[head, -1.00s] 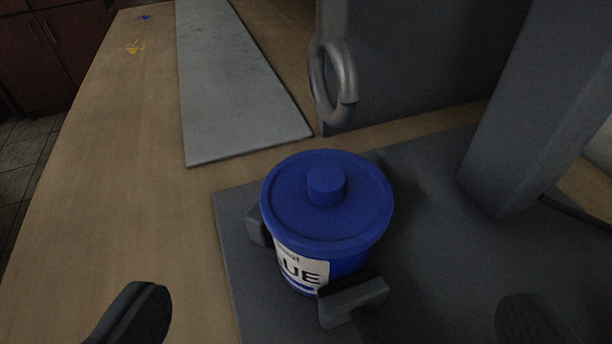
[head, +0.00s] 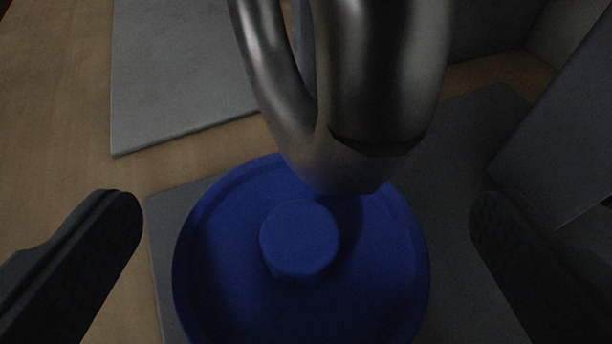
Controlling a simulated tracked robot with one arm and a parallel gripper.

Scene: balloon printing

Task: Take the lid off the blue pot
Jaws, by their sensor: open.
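The blue lid (head: 225,270) with its round knob (head: 299,240) fills the lower middle of the head view. It covers the top of the blue pot, whose body is hidden beneath it. My gripper (head: 305,215) is open, with one dark finger to the left of the lid and the other to the right. Neither finger visibly touches the lid, and the knob lies between them in the picture.
A grey plate (head: 180,80) lies on the wooden table (head: 70,130).

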